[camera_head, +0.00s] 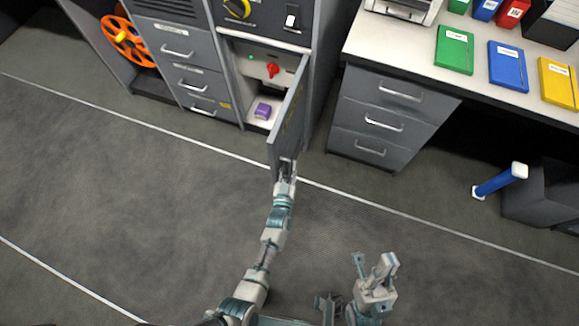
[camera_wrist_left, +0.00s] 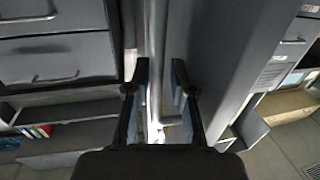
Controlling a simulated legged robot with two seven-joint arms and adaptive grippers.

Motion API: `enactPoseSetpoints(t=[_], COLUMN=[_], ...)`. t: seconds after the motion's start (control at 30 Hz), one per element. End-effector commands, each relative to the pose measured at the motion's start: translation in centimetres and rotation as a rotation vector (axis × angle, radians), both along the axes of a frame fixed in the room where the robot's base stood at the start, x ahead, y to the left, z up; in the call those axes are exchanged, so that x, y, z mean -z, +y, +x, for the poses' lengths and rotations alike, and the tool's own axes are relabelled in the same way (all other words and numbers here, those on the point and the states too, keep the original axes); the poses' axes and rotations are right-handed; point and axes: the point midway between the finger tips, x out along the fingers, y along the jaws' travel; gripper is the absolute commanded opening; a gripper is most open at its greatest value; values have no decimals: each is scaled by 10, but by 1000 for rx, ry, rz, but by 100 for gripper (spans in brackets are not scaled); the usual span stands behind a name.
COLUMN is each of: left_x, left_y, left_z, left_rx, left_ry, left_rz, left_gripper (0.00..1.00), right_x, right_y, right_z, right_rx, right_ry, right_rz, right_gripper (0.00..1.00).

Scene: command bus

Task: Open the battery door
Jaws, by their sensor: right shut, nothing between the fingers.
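The battery door (camera_head: 287,125) is a grey panel, swung well out from its compartment (camera_head: 262,75) in the cabinet. Inside are a red switch (camera_head: 272,70), a small green light and a purple block (camera_head: 263,110). My left gripper (camera_head: 286,168) is at the door's lower outer part. In the left wrist view, its two dark fingers (camera_wrist_left: 160,95) stand apart on either side of a pale upright bar, which looks like the door handle (camera_wrist_left: 155,40). Whether they press on it is unclear. My right gripper (camera_head: 374,262) is shut and empty, low in the view, away from the door.
Drawers (camera_head: 188,70) and an orange reel (camera_head: 125,40) are left of the compartment. A desk (camera_head: 400,45) with coloured binders stands right, with drawers below. A blue cylinder with white ends (camera_head: 499,181) is at the right. The floor (camera_head: 130,180) left of the door is clear.

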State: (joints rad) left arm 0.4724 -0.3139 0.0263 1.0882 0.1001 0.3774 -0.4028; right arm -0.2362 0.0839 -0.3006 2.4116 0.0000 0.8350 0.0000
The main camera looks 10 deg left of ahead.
Motion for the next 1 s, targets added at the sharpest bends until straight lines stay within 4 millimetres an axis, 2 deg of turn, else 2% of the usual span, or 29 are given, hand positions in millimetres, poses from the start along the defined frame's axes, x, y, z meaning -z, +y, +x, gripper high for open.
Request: enactPoseSetpoints(t=[0.17,0.5,0.6,1.0], left_x=[1,3,2,2], left_y=[0,-3,-3,-3], left_z=[-5,-58,-69,-74], left_rx=[0,0,0,0], left_ry=[2,3,2,2], left_rz=[0,1,2,1], left_gripper=[23,23,23,23], right_x=[0,0,0,1], right_y=[0,0,0,0], right_z=[-2,-2,-2,0], right_rx=[-3,-2,-3,-3], right_ry=[-1,-1,-1,1], right_rz=[-9,-6,-5,-5], right_gripper=[0,0,0,0])
